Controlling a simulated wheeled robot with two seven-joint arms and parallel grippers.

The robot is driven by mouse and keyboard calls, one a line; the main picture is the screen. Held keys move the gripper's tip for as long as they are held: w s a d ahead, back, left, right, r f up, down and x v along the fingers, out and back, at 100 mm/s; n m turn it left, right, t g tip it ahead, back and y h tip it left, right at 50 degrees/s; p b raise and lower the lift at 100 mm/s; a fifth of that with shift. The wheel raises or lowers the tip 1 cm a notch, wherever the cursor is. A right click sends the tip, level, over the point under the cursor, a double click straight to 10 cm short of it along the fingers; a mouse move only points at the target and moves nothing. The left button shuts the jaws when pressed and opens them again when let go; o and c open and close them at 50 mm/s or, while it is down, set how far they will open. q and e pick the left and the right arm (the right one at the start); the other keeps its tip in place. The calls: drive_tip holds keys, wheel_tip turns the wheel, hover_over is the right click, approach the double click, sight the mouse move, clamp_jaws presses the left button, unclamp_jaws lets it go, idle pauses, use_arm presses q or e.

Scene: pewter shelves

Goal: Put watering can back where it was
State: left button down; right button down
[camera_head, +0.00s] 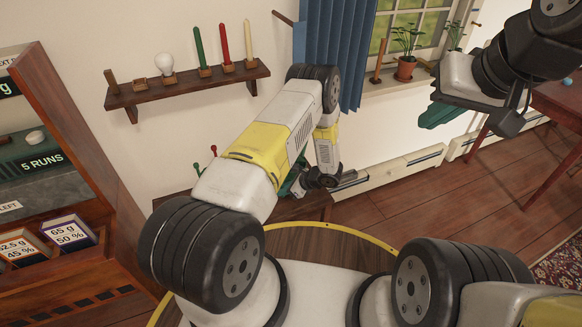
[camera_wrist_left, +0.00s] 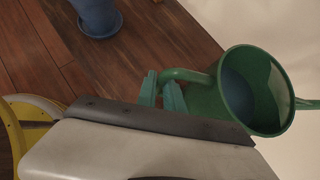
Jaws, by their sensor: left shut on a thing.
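The green watering can (camera_wrist_left: 243,92) is in the left wrist view, tilted on its side with its open mouth facing the camera. My left gripper (camera_wrist_left: 165,92) has its teal fingers shut on the can's curved handle (camera_wrist_left: 190,76). In the head view my left arm hides most of this; only a small green patch shows beside my left gripper (camera_head: 293,182), low by the wall, and I cannot tell can from fingers there. My right gripper (camera_head: 440,114) is at the upper right, away from the can; its teal fingers show only from the side, so its opening is unclear.
A wall shelf (camera_head: 190,86) holds candles and a bulb. A low wooden surface (camera_head: 300,207) stands beneath my left gripper. A potted plant (camera_head: 405,67) sits on the windowsill. A blue pot (camera_wrist_left: 97,18) shows in the left wrist view. Open floor (camera_head: 440,205) lies to the right.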

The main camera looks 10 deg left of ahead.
use_arm(q)
drive_tip(key=c, duration=1.5)
unclamp_jaws()
drive_tip(key=shift+o, duration=0.2)
drive_tip(key=shift+r, duration=0.1)
drive_tip(key=v, duration=1.2)
drive_tip(key=s+a+r+n+h, duration=0.1)
drive_tip(key=s+a+r+n, duration=0.15)
drive_tip(key=r, duration=0.65)
drive_tip(key=s+a+r+n+g+h, duration=0.15)
drive_tip(key=r+n, duration=0.25)
drive_tip(key=r, duration=0.6)
drive_tip(key=s+a+r+n+h, duration=0.15)
drive_tip(key=r+n, duration=0.25)
drive_tip(key=r, duration=0.5)
drive_tip(key=s+r+n+t+h, duration=0.5)
drive_tip(key=s+r+n, duration=0.4)
drive_tip(key=s+r, duration=0.9)
drive_tip(key=shift+s+d+n+h, duration=0.2)
drive_tip(key=shift+s+n+h, duration=0.15)
drive_tip(key=shift+h, duration=0.55)
